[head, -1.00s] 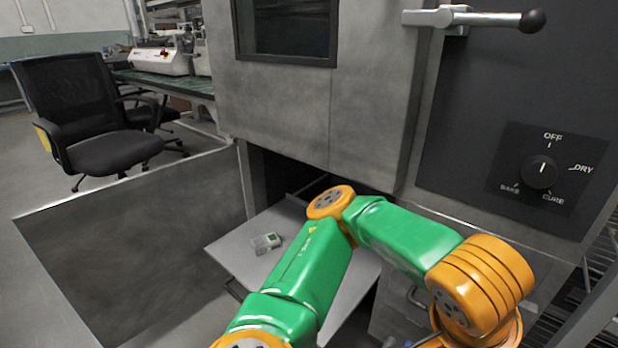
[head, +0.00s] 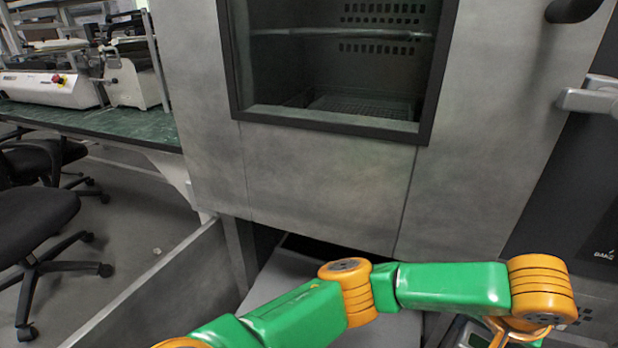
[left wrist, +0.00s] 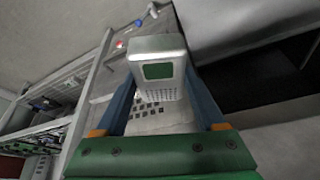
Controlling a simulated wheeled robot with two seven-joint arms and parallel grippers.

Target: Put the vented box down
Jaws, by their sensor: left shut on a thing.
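The vented box (left wrist: 157,88) is light grey, with a dark green screen and rows of small holes on its face. In the left wrist view it sits between the two blue fingers of my left gripper (left wrist: 162,98), which is shut on it. In the head view my left arm crosses the bottom, and its fingers are not clearly seen. A grey thing with a greenish patch (head: 476,338) shows at the bottom edge by my wrist, cut off; I cannot tell if it is the box. My right gripper is not in view.
A grey oven cabinet (head: 320,175) with a dark window fills the middle. A pale flat panel (head: 278,278) lies low below it, partly behind my arm. A low grey wall (head: 165,300) stands left, with a black chair (head: 35,215) and green bench (head: 110,122) beyond.

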